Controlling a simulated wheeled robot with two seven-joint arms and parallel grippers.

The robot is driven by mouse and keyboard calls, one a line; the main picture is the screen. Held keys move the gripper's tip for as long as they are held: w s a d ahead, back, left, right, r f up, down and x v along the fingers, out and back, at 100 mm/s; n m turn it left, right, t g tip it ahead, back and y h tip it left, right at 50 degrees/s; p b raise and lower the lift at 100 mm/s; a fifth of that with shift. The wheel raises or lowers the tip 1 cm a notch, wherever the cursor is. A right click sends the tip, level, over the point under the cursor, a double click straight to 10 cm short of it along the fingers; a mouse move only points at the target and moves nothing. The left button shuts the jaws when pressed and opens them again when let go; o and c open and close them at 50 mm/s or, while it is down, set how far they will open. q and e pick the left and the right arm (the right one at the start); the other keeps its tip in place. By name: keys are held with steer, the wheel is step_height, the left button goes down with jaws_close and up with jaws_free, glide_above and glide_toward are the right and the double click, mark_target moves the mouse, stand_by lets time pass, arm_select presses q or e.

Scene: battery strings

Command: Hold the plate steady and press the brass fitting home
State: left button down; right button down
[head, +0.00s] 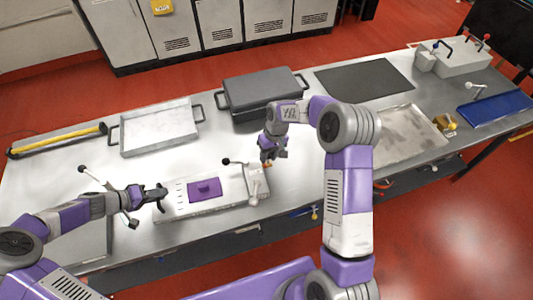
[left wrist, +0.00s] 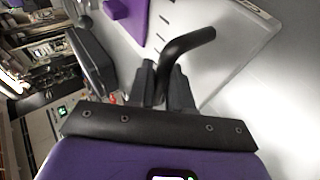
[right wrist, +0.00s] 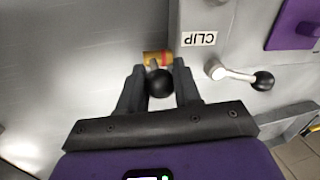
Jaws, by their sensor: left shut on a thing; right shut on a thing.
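The pale plate (head: 228,195) lies on the bench with a purple block (head: 204,187) on it. My left gripper (head: 160,192) is shut on the black bent handle (left wrist: 190,42) at the plate's left end. My right gripper (head: 268,156) is at the plate's right end, shut on a black round knob (right wrist: 159,84). The brass fitting (right wrist: 157,58), with a red band, shows just beyond the knob, against the plate edge beside the CLIP label (right wrist: 198,39). The knob and fingers partly hide it, so I cannot tell how far in it sits.
A lever with a black knob (right wrist: 262,81) stands on the plate near the label. A grey lidded box (head: 262,92) and a metal tray (head: 160,128) stand behind. A dark mat (head: 364,80) lies further right. The bench between plate and tray is clear.

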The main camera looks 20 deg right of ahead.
arm_select(q)
steer(key=shift+s+a+f, duration=0.2)
steer(key=shift+a+f, duration=0.15)
steer(key=shift+f, duration=0.2)
arm_select(e)
steer(key=shift+a+f, duration=0.1)
steer(key=shift+a, duration=0.4)
steer(key=c, duration=0.8)
jaws_free()
steer(key=shift+d, duration=0.1)
steer(key=r, duration=0.4)
steer(key=d+r, duration=0.1)
steer(key=r, duration=0.3)
steer(key=d+r, duration=0.1)
steer(key=r, duration=0.3)
steer(key=shift+d, duration=0.2)
arm_select(q)
steer(key=c, duration=1)
jaws_free()
steer(key=shift+w, duration=0.1)
steer(key=shift+o, duration=0.2)
steer(key=shift+r, duration=0.1)
arm_select(e)
steer(key=shift+w, duration=0.1)
